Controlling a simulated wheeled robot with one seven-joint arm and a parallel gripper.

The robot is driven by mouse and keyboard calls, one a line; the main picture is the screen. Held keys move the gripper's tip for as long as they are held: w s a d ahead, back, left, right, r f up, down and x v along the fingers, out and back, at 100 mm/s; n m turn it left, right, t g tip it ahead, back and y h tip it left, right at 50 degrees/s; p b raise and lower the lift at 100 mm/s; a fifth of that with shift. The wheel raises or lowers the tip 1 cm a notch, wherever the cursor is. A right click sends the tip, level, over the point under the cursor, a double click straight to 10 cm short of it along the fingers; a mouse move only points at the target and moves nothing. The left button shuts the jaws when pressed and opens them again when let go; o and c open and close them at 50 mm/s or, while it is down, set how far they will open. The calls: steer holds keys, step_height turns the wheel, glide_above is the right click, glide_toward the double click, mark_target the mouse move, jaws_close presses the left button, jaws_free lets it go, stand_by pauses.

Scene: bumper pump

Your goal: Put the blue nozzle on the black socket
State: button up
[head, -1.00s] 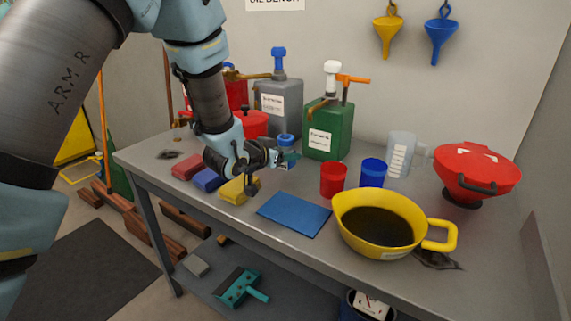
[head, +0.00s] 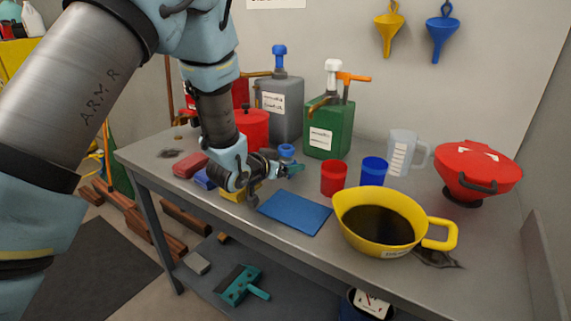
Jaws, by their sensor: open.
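My gripper (head: 290,170) is open and empty over the table, above and behind the blue mat. A small blue-topped piece (head: 286,151) stands just behind my gripper, and its lower part is hidden by it; I cannot tell if this is the blue nozzle. Another blue top (head: 279,51) sits on the pump of the grey canister (head: 279,115). A small black piece (head: 244,108) shows on top of the red can (head: 253,130); I cannot tell if it is the black socket.
The blue mat (head: 293,214) lies flat in front. A red cup (head: 333,180), a blue cup (head: 373,172) and a yellow jug of dark liquid (head: 345,224) stand to its right. The green canister (head: 329,138) is behind. Red, blue and yellow blocks lie left, partly behind my wrist.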

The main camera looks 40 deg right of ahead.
steer(key=shift+r, duration=0.2)
steer(key=b+v, duration=0.1)
steer(key=v, duration=1.1)
steer(key=shift+b, duration=0.4)
steer(key=shift+w, duration=0.1)
